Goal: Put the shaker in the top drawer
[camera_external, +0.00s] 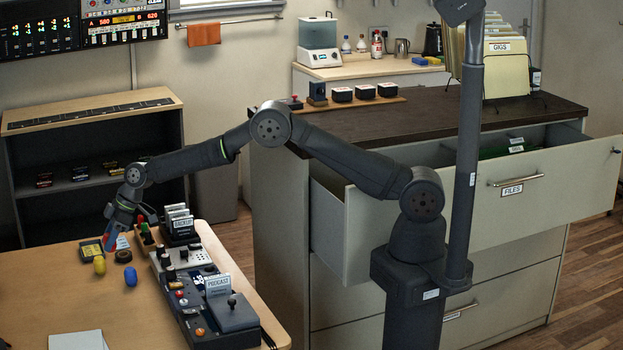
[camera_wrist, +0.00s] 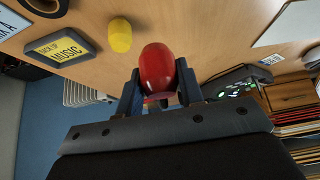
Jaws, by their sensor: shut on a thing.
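A red egg-shaped shaker (camera_wrist: 157,70) sits between the two fingers of my gripper (camera_wrist: 160,88) in the wrist view, and they are shut on it. In the external view my gripper (camera_external: 112,238) is low over the far part of the desk; the shaker is too small to make out surely there. A yellow egg shaker (camera_external: 99,265) and a blue one (camera_external: 131,276) lie on the desk nearby. The yellow one also shows in the wrist view (camera_wrist: 120,35). The top drawer (camera_external: 560,178) of the cabinet is pulled open, with green files (camera_external: 502,150) inside.
A yellow-and-black box (camera_external: 91,250) and a dark tape roll (camera_external: 123,256) lie near my gripper. Consoles and labelled card holders (camera_external: 218,287) line the desk's right side. The dark-topped cabinet (camera_external: 400,125) carries a file rack (camera_external: 500,75). The desk's front left is mostly clear.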

